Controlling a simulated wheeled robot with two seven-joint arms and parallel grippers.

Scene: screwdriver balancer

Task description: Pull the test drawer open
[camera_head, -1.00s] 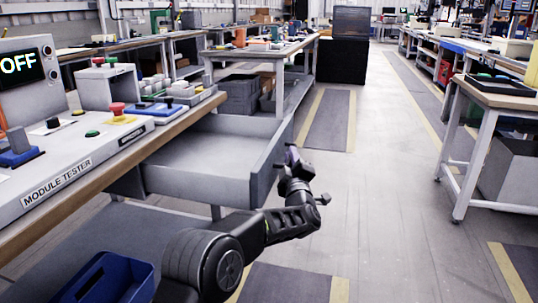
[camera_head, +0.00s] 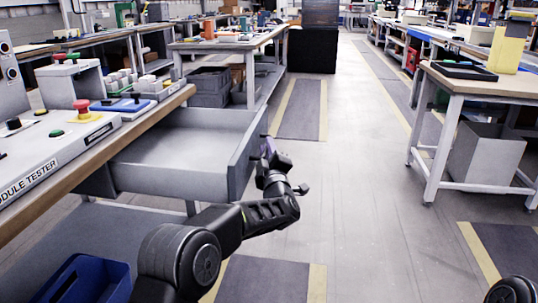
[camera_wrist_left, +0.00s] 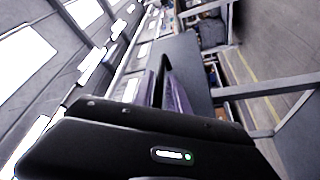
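The test drawer (camera_head: 170,180) is a grey tray standing well out from under the left bench, and its inside shows empty. Its front panel (camera_head: 245,155) faces the aisle. My left gripper (camera_head: 267,149) is at the outer side of this panel, near its far end. In the left wrist view the purple-tinted fingers (camera_wrist_left: 170,93) sit close together against the grey drawer front (camera_wrist_left: 184,60) and appear shut on it. The exact grip point is hidden. My right gripper is out of view.
The module tester (camera_head: 45,160) and a red button (camera_head: 83,108) are on the bench above the drawer. A blue bin (camera_head: 90,283) is below at the front left. A workbench (camera_head: 480,83) stands at the right. The aisle floor between is clear.

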